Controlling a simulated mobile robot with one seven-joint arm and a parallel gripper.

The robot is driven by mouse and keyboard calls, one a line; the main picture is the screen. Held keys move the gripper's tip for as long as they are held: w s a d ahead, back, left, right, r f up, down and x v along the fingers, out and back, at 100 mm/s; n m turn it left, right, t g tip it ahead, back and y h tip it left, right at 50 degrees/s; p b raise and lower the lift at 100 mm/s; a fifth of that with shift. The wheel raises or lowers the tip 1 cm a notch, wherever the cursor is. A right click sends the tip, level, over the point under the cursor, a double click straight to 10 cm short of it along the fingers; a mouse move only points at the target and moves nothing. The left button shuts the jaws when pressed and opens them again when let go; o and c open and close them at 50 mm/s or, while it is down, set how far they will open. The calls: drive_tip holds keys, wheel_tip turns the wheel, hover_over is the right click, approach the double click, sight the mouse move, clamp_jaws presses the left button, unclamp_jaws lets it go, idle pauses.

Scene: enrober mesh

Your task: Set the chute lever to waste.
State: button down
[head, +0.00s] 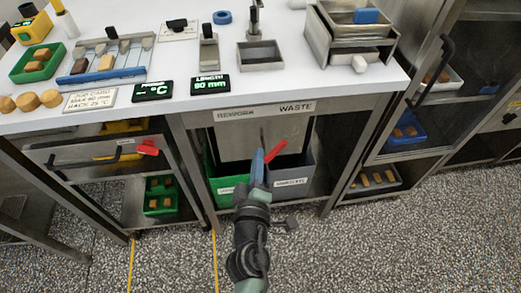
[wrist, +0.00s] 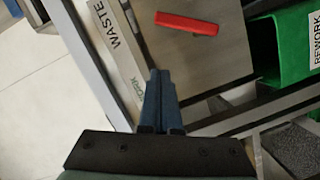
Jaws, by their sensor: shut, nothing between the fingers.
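The red chute lever (head: 276,150) is under the table front, before a grey chute plate (head: 235,139). It slants up to the right, its upper end toward the word WASTE on the label strip (head: 265,111); REWORK is at the strip's left. In the wrist view the lever (wrist: 187,23) lies beyond my fingertips with a visible gap. My gripper (head: 258,153) is shut and empty, its blue fingers overlapping the lever's lower left end in the head view. The gripper also shows in the wrist view (wrist: 160,76), partly covering the strip. The lever's pivot is hard to make out.
A green bin (head: 225,184) and a grey bin (head: 291,182) stand below the chute. Table legs flank this bay. Another red handle (head: 148,147) is at the left. A steel cabinet (head: 427,85) stands at the right. The speckled floor in front is clear.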

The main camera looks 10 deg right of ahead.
drive_tip(key=s, duration=0.6)
drive_tip(key=shift+a+r, duration=0.4)
drive_tip(key=shift+a, duration=0.05)
drive_tip(key=w+r+m+t+h, duration=0.1)
drive_tip(key=w+r+m+t, duration=0.2)
drive_tip(key=r, duration=1)
drive_tip(key=w+r+m+t, duration=0.1)
drive_tip(key=w+r+m, duration=0.25)
drive_tip(key=r, duration=1.05)
drive_tip(key=s+a+r+m+t+y, duration=0.15)
drive_tip(key=s+r, duration=0.25)
drive_tip(key=r, duration=0.5)
drive_tip(key=s+a+r+m+t+y, duration=0.1)
drive_tip(key=s+r+t+y, duration=0.3)
drive_tip(key=r, duration=0.6)
drive_tip(key=s+a+r+m+t, duration=0.1)
drive_tip(key=s+a+r+t, duration=0.1)
drive_tip(key=s+r, duration=0.5)
drive_tip(key=w+r+p, duration=0.3)
drive_tip(key=r+p, duration=1.9)
drive_tip(key=r, duration=0.2)
drive_tip(key=shift+d+h, duration=0.2)
drive_tip(key=shift+h, duration=0.15)
drive_tip(key=shift+g, duration=0.25)
